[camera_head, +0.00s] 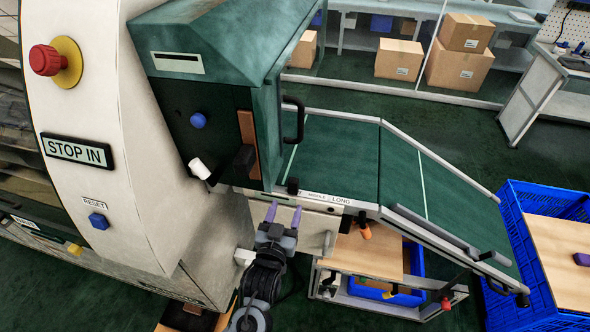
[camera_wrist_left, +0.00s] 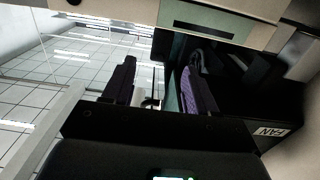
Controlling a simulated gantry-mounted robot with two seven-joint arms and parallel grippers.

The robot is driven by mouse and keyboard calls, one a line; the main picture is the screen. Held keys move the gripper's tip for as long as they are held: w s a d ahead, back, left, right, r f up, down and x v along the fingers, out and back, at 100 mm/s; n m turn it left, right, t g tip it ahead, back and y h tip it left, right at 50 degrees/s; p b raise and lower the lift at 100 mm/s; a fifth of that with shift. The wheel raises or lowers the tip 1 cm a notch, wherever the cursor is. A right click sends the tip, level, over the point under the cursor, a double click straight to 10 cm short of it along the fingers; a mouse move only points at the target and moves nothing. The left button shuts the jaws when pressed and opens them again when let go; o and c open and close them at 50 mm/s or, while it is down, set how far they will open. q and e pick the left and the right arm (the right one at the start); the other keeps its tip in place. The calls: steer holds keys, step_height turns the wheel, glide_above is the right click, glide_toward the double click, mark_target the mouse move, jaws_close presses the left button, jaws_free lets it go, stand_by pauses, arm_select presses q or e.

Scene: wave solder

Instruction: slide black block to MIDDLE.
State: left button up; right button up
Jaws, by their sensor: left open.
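A small black block (camera_head: 292,186) sits on the rail below the green conveyor, at the left of a label strip (camera_head: 328,196). The strip reads MIDDLE and LONG to the right of the block; text further left is hidden or unreadable. My left gripper (camera_head: 284,212) is just below the block, fingers pointing up toward the rail, open and apart from it. The left wrist view shows the two purple-lined fingers (camera_wrist_left: 160,88) spread with no block seen between them. My right gripper is not in view.
An orange knob (camera_head: 366,232) is right of the gripper. Blue crates (camera_head: 520,200) stand at right.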

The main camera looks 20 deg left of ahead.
mark_target(294, 179)
arm_select(q)
steer(key=w, duration=0.3)
steer(key=w+a, duration=0.1)
steer(key=w, duration=0.3)
steer(key=w+r+b, duration=0.1)
steer(key=w, duration=0.3)
steer(key=shift+w+a, duration=0.2)
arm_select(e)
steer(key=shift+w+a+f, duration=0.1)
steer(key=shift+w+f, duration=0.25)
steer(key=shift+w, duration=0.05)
arm_select(q)
steer(key=shift+c, duration=0.3)
